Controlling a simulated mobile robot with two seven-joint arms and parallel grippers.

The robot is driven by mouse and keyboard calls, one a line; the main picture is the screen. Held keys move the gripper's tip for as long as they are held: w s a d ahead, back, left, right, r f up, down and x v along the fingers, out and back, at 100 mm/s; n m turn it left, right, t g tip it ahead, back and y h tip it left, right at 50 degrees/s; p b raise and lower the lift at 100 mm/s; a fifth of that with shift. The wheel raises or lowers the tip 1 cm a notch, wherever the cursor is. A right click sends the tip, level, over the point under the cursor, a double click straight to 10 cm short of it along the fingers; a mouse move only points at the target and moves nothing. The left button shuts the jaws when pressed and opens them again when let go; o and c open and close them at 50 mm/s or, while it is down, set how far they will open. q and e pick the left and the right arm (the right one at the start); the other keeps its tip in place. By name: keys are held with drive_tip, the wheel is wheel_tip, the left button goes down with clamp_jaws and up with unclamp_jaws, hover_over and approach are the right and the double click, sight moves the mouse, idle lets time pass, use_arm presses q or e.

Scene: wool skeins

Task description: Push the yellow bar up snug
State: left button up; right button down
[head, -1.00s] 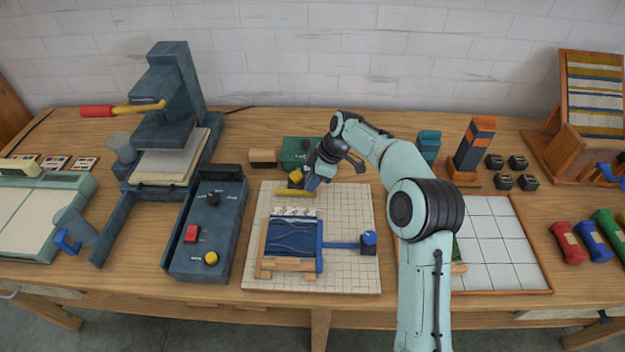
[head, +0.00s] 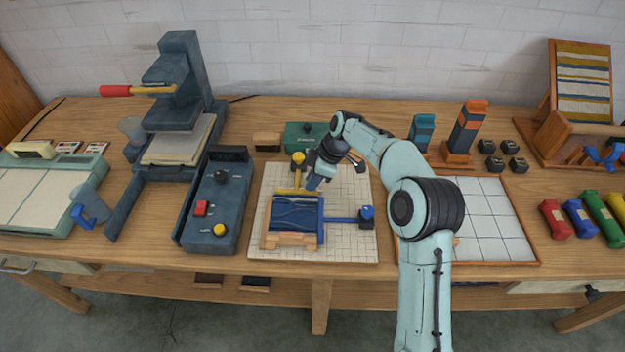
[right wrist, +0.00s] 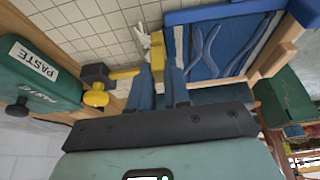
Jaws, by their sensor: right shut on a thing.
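The yellow bar (head: 295,190) lies crosswise along the far edge of a blue piece (head: 297,212) set in a small wooden frame (head: 291,241). My right gripper (head: 312,184) is at the bar's right part, low over the pale gridded board. In the right wrist view, its two blue fingers (right wrist: 159,88) are shut on the yellow bar (right wrist: 157,46), which sits close beside the blue piece (right wrist: 210,48). I cannot tell whether a thin gap remains. A pale ragged bit (right wrist: 143,38) shows at the bar's left. My left gripper is not in view.
A yellow knob (head: 298,158) and a green paste box (head: 303,135) stand just behind. A dark control box (head: 214,205) stands left. The board's front strip is clear.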

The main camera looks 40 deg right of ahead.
drive_tip(key=shift+s+a, duration=0.1)
drive_tip(key=shift+s, duration=0.05)
drive_tip(key=c, duration=1.1)
unclamp_jaws()
drive_tip(key=p+v, duration=0.1)
drive_tip(key=v, duration=1.2)
drive_tip(key=shift+r+p, duration=0.2)
drive_tip(key=shift+p, duration=0.15)
drive_tip(key=shift+f, duration=0.1)
